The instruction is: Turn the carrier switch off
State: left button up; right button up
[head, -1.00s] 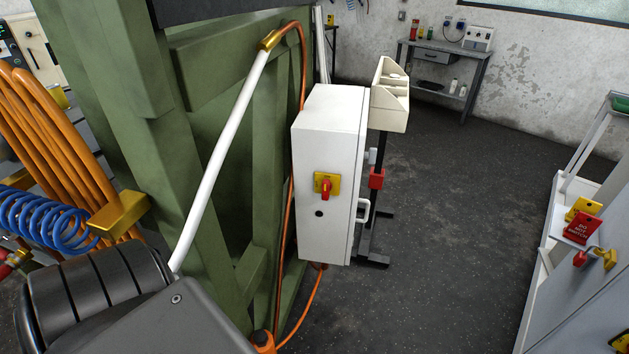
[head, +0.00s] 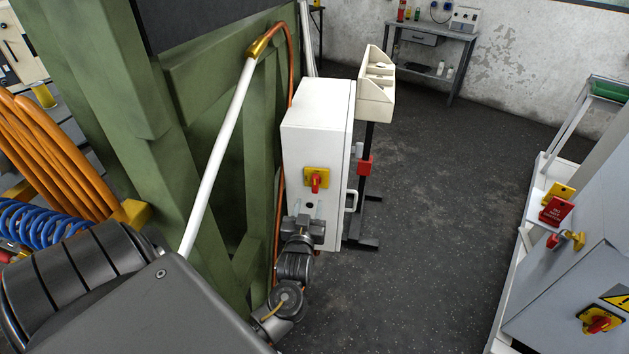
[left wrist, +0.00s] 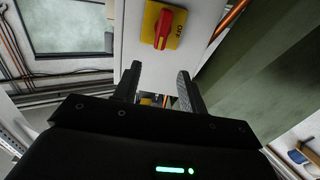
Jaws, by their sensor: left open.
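The switch has a red handle on a yellow plate (head: 316,181), on the front of a white cabinet (head: 305,135). In the head view its handle stands upright. In the left wrist view the switch (left wrist: 164,27) is beyond the fingertips, and the plate's OFF mark lies to the right of the handle, which runs lengthwise up the picture. My left gripper (head: 308,216) is just below the switch, in front of the cabinet. In the wrist view its fingers (left wrist: 158,76) are apart with nothing between them. My right gripper is not in view.
A green steel frame (head: 165,150) with a white pole and orange cable stands left of the cabinet. A stand with a cream bin (head: 376,95) is behind it. At right, a grey cabinet (head: 560,285) carries another red-and-yellow switch (head: 599,321). The floor between is clear.

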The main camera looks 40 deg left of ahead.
aim_at(315, 180)
pick_arm(q)
jog(key=p+x, duration=0.2)
jog(key=x, duration=0.7)
jog(key=shift+w+a, duration=0.15)
jog(key=shift+w, duration=0.1)
jog(key=shift+w+a+f, duration=0.1)
jog(key=shift+w+a, duration=0.25)
jog(key=shift+w, duration=0.2)
jog(key=shift+c, duration=0.3)
grip_shut()
